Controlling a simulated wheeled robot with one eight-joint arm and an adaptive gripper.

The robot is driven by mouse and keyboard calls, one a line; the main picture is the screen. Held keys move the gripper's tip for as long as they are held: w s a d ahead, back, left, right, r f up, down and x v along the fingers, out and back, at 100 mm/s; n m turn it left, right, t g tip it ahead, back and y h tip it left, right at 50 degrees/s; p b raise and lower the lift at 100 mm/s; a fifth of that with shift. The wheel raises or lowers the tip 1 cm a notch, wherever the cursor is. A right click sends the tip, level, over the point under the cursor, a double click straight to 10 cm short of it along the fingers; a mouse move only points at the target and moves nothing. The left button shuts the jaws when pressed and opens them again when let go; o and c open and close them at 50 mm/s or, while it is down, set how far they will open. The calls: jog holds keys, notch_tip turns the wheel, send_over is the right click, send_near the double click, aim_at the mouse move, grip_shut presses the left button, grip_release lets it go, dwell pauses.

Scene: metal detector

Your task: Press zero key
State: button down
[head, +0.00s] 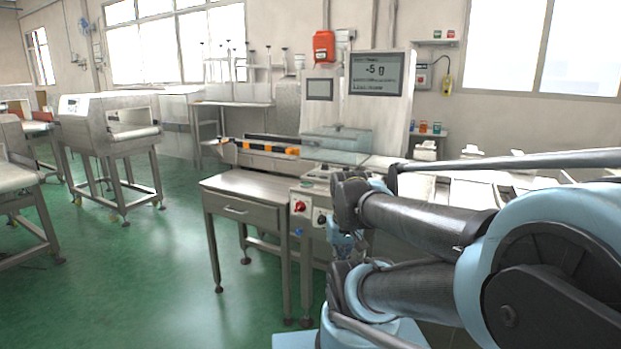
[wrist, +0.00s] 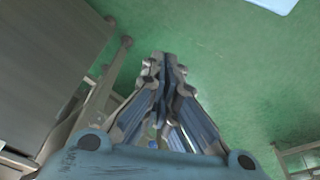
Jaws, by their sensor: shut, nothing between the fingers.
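A control panel (head: 310,198) with a red knob (head: 299,206) is on the front of the machine, just left of my arm. I cannot make out a zero key; the lettering is too small and my arm covers part of the machine. My gripper (wrist: 164,62) is shut and empty in the wrist view, over green floor, with no key by its tips. In the head view I cannot clearly pick out its fingertips.
A grey metal table (head: 247,190) stands left of the control panel; a grey surface (wrist: 52,60) also fills the wrist view's left side. A conveyor machine (head: 112,120) stands farther left. Green floor (head: 150,260) is open between them. A clear cover (head: 335,145) sits over the belt.

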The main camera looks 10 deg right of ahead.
notch_tip(320, 180, up, 20)
jog(key=m+t, duration=0.7)
jog(key=m, duration=0.2)
send_over(313, 175)
jog(key=shift+d, duration=0.1)
jog(key=shift+f, duration=0.15)
notch_tip(313, 175, down, 7)
jog(key=shift+f, duration=0.8)
